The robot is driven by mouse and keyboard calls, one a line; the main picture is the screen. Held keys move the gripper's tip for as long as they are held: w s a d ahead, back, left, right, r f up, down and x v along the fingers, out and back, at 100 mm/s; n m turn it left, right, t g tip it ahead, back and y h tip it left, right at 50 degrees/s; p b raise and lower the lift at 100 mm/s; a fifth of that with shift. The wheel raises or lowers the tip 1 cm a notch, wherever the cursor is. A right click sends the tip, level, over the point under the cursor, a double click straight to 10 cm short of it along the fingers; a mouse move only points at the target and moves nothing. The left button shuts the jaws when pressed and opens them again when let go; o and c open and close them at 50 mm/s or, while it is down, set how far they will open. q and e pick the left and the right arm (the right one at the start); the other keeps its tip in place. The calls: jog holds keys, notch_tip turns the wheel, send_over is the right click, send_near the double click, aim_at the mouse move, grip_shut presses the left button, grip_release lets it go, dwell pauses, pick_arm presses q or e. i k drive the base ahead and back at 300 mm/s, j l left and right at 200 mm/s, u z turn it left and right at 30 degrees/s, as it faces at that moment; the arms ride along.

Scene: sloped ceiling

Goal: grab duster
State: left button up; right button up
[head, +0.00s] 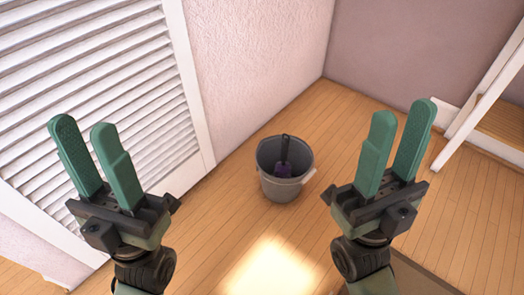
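A duster (284,166) with a dark handle and a purple head stands in a grey bucket (283,190) on the wooden floor. Its handle leans against or near the bucket's far rim, and its lower part is partly hidden inside. My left gripper (85,130) is at the left of the view, with green fingers apart and nothing between them. My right gripper (401,124) is at the right, also with fingers apart and empty. Both are raised nearer the camera, one on each side of the bucket, and neither touches it.
A white louvered door (95,75) stands at the left. Pale walls (255,60) meet in a corner behind the bucket. A white wooden frame (480,105) stands at the right. The wooden floor (235,215) around the bucket is clear.

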aim_at(283, 168)
jog(key=i+j+z, duration=0.15)
jog(key=j+z, duration=0.2)
jog(key=i+j+z, duration=0.1)
jog(key=j+z, duration=0.6)
jog(key=i+z, duration=0.3)
jog(key=i, duration=0.25)
